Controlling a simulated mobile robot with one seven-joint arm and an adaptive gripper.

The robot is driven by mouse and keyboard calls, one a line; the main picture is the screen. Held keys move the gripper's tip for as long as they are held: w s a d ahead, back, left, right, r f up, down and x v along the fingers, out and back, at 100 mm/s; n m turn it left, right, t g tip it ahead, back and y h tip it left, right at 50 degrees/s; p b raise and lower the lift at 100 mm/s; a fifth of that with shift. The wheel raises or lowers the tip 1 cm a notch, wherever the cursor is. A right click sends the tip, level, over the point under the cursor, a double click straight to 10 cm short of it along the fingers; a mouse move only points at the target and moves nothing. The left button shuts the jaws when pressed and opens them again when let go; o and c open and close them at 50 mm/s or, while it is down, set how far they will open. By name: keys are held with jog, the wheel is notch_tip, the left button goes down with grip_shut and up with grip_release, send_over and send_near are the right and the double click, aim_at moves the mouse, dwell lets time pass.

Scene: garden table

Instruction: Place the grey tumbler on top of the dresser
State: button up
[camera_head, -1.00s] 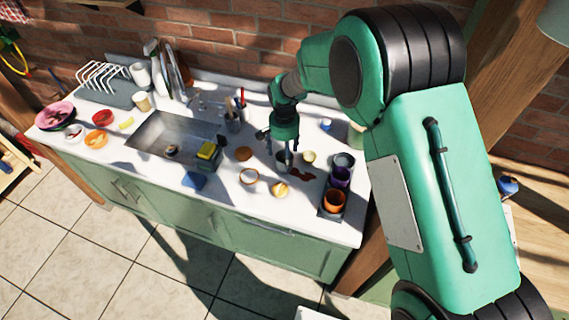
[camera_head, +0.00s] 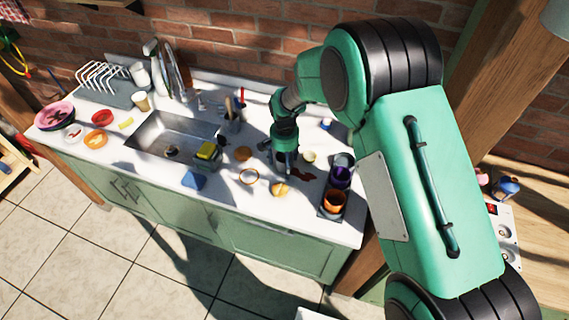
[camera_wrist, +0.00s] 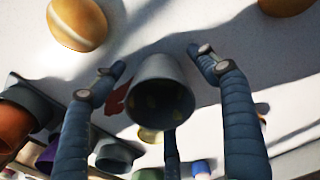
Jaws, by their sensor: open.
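The grey tumbler (camera_wrist: 160,88) stands between the fingers of my gripper (camera_wrist: 157,62) in the wrist view, its dark round mouth facing the camera. The fingers are spread around it, with visible gaps at both sides. In the head view my gripper (camera_head: 284,160) is low over the right part of the white counter (camera_head: 225,172), and its fingers mostly hide the tumbler. I cannot tell for sure which furniture is the dresser; a wooden surface (camera_head: 540,250) shows at the far right, partly behind my arm.
A tray at the right holds a purple cup (camera_head: 341,175) and an orange cup (camera_head: 334,201). A round bread-like item (camera_head: 279,189) and a small ring-shaped dish (camera_head: 249,176) lie near the gripper. The sink (camera_head: 165,140) is further left. A brick wall stands behind.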

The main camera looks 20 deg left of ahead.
jog(key=c, duration=1.4)
jog(key=shift+r, duration=0.1)
jog(key=shift+r, duration=0.5)
notch_tip(320, 180, up, 6)
jog(key=s+p, duration=0.1)
jog(key=s, duration=1.7)
jog(key=shift+f, duration=0.1)
